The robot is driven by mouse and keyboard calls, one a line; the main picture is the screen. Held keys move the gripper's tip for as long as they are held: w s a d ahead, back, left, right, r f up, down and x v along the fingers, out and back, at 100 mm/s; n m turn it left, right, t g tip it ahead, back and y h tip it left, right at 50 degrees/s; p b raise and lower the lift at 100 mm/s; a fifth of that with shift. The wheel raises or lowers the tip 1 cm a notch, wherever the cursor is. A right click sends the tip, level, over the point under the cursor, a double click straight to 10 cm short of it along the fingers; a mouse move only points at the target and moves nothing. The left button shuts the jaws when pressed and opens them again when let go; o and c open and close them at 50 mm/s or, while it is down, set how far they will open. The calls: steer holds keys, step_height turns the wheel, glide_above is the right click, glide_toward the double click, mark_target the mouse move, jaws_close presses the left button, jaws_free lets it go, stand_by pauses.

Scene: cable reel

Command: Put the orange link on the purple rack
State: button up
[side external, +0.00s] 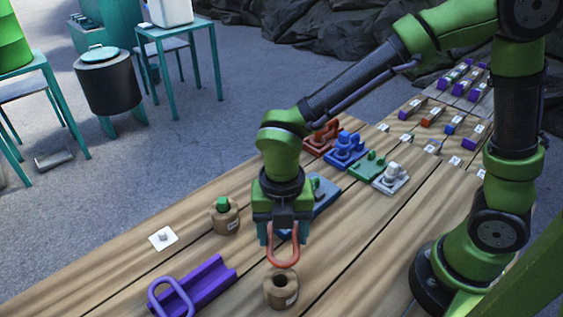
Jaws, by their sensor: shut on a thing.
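The orange link (283,262) is a U-shaped loop that hangs from my gripper (284,232), its curved end down. My gripper is shut on it above the table. The purple rack (205,285) is a long channel-like piece on the table, to the left of and below my gripper in the picture. A purple loop (166,298) is at the rack's near left end. The link is apart from the rack.
A round wooden block with a hole (281,288) stands below the link. Another block with a green piece (225,215) stands to the left. A white square plate (163,238) lies near the table's left edge. Coloured fixtures (347,148) line the table behind my gripper.

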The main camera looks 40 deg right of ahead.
mark_target(294, 253)
steer(key=s+n, duration=0.1)
steer(key=n, duration=0.1)
steer(key=s+f+n, duration=0.1)
steer(key=n, duration=0.1)
steer(key=s+n, duration=0.2)
steer(key=n, duration=0.1)
steer(key=shift+a+f, duration=0.2)
steer(key=shift+a, duration=0.15)
steer(key=shift+n, duration=0.5)
steer(key=shift+w+a, duration=0.1)
steer(key=shift+n, duration=0.3)
steer(key=w+a, duration=0.3)
steer(key=w, duration=0.1)
steer(key=w+a+f, duration=0.1)
steer(key=w+a, duration=0.2)
steer(key=a, duration=0.1)
steer(key=w+a, duration=0.4)
steer(key=shift+w+f, duration=0.35)
steer(key=shift+d+f, duration=0.1)
steer(key=shift+f, duration=1.6)
steer(key=shift+f, duration=0.1)
steer(key=o, duration=1.4)
